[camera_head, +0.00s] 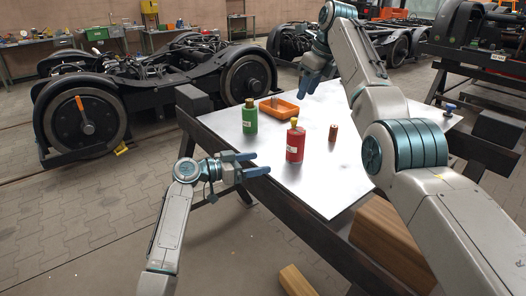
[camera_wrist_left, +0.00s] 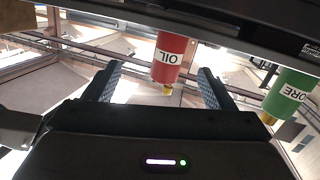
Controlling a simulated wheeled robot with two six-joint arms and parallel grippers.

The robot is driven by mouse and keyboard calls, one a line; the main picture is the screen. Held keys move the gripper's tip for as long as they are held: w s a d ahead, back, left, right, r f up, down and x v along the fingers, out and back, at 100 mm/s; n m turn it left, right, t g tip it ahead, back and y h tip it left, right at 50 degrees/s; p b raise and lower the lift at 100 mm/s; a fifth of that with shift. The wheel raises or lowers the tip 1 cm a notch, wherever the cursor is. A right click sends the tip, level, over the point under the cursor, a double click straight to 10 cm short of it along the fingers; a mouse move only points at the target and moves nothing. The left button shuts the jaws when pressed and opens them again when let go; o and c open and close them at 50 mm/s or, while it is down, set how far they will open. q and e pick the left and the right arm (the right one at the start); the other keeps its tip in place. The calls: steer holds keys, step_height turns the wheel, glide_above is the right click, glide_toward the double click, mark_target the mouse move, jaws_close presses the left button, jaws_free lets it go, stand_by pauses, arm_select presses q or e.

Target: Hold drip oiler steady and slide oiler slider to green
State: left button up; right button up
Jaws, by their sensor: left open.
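A red bottle (camera_head: 295,145) with a yellow cap stands upright on the table; in the left wrist view the bottle (camera_wrist_left: 169,58) reads OIL. A green bottle (camera_head: 250,118) stands to its left and back; it also shows in the left wrist view (camera_wrist_left: 290,95). I cannot tell which thing is the drip oiler, and no slider is distinguishable. My left gripper (camera_head: 246,166) is open and empty at the table's near left edge, pointing toward the red bottle, apart from it. My right gripper (camera_head: 311,84) hangs over the table's back, fingers down; its opening is unclear.
An orange tray (camera_head: 279,108) lies behind the bottles. A small brown cylinder (camera_head: 333,132) stands right of the red bottle. A small blue item (camera_head: 449,109) sits at the table's far right. The front of the metal table top (camera_head: 330,185) is clear.

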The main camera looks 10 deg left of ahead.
arm_select(q)
steer(key=m+h, duration=0.1)
glide_toward(295, 143)
steer(key=shift+w+a+f+t, duration=0.1)
steer(key=shift+w+f+t, duration=0.2)
steer(key=shift+w+f, duration=0.75)
steer(key=x, duration=1)
steer(key=shift+w+r, duration=0.1)
steer(key=shift+w, duration=0.1)
steer(key=shift+c, duration=0.3)
